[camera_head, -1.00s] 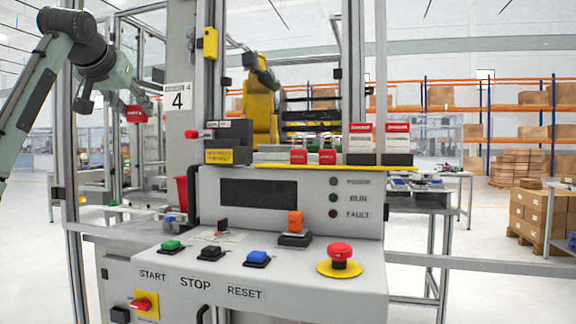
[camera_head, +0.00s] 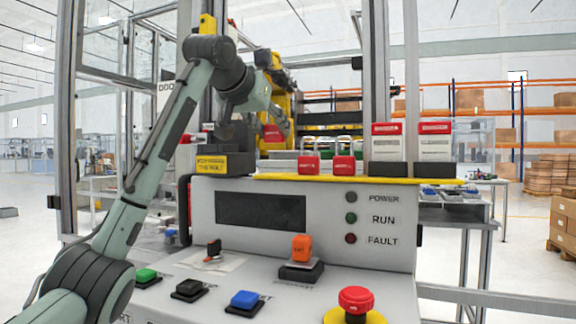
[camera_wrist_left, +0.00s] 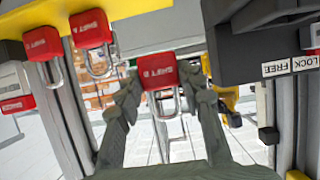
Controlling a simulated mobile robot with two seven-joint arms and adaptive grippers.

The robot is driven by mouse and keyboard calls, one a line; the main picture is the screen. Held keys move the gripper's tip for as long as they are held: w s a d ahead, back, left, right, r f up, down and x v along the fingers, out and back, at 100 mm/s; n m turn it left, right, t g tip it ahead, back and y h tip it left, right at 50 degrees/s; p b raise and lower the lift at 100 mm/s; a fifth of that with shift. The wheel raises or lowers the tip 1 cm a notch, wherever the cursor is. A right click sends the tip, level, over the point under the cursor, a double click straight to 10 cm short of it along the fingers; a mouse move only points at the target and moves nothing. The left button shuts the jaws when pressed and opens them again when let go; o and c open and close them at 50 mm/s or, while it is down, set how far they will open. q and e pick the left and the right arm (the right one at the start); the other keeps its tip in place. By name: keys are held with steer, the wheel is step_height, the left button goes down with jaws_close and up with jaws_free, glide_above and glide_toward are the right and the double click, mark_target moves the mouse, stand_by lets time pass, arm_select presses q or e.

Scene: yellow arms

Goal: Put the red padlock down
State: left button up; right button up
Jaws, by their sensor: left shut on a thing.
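My left gripper (camera_head: 280,121) is shut on a red padlock (camera_head: 272,133), above the back of the control console. In the left wrist view the held padlock (camera_wrist_left: 157,72) sits between the fingers of the gripper (camera_wrist_left: 165,88), with white lettering on its body and its metal shackle showing. Two more red padlocks (camera_head: 309,164) (camera_head: 344,164) are by the console's yellow top edge, to the right of the held one. They also show at the upper left of the left wrist view (camera_wrist_left: 42,43) (camera_wrist_left: 90,28). My right gripper is out of view.
A dark block with a yellow label (camera_head: 228,150) stands just left of the held padlock. Two red-and-white tag stacks (camera_head: 387,145) (camera_head: 436,145) stand further right. The console (camera_head: 370,258) carries buttons, an orange switch (camera_head: 302,248) and a red emergency stop (camera_head: 356,300).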

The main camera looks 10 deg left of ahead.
mark_target(271, 175)
arm_select(q)
steer(key=shift+s+a+f, duration=0.1)
steer(key=shift+f, duration=1.45)
step_height(271, 175, down, 3)
steer(key=shift+f, duration=0.3)
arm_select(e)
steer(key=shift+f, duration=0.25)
arm_select(q)
steer(key=o, duration=1.2)
steer(key=shift+f, duration=0.1)
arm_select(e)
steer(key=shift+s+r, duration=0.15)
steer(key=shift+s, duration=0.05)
